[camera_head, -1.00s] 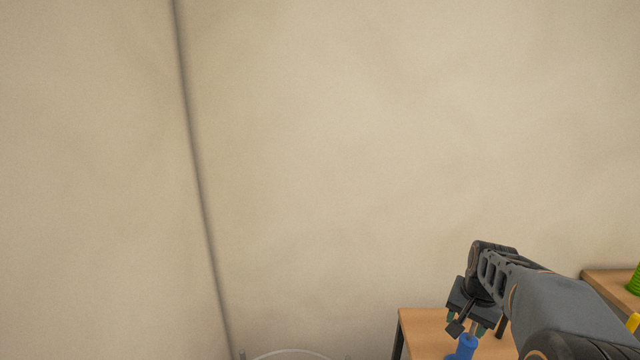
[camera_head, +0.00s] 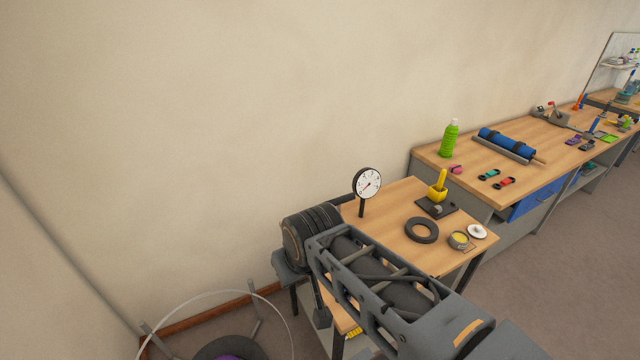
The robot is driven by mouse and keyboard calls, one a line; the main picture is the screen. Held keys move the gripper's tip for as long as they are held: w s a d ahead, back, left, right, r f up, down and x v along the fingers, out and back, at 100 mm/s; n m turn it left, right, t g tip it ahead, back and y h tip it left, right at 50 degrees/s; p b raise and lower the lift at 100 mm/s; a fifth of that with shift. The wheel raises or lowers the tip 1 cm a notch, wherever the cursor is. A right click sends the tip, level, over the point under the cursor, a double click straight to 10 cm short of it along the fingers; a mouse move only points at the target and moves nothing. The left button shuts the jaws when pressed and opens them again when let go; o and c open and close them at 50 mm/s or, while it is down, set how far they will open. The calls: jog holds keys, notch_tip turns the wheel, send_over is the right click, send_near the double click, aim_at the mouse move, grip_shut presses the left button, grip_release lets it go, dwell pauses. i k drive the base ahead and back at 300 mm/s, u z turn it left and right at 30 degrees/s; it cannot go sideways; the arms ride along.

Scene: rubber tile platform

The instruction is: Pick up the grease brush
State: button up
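I cannot make out a grease brush for certain. A yellow upright-handled item (camera_head: 438,188) stands on a dark plate on the small wooden table (camera_head: 398,196). An open round tin with yellowish contents (camera_head: 460,240) stands near the table's right edge, with a white lid (camera_head: 477,231) beside it. My arm reaches across the table's front left part and covers much of it. My gripper's fingers are hidden around the arm's far end, so I cannot see whether they hold anything.
A dial gauge (camera_head: 368,185) and a black ring (camera_head: 421,230) are also on the small table. A longer bench (camera_head: 470,160) behind it bears a green bottle (camera_head: 449,139) and a blue roll (camera_head: 507,144). A clear round-rimmed item (camera_head: 222,294) stands lower left. Grey floor is open at right.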

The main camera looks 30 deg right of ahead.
aim_at(443, 173)
jog(key=k, duration=0.9)
jog(key=u, duration=1.1)
jog(key=i, duration=0.75)
jog(key=z, duration=3)
jog(key=i, duration=0.5)
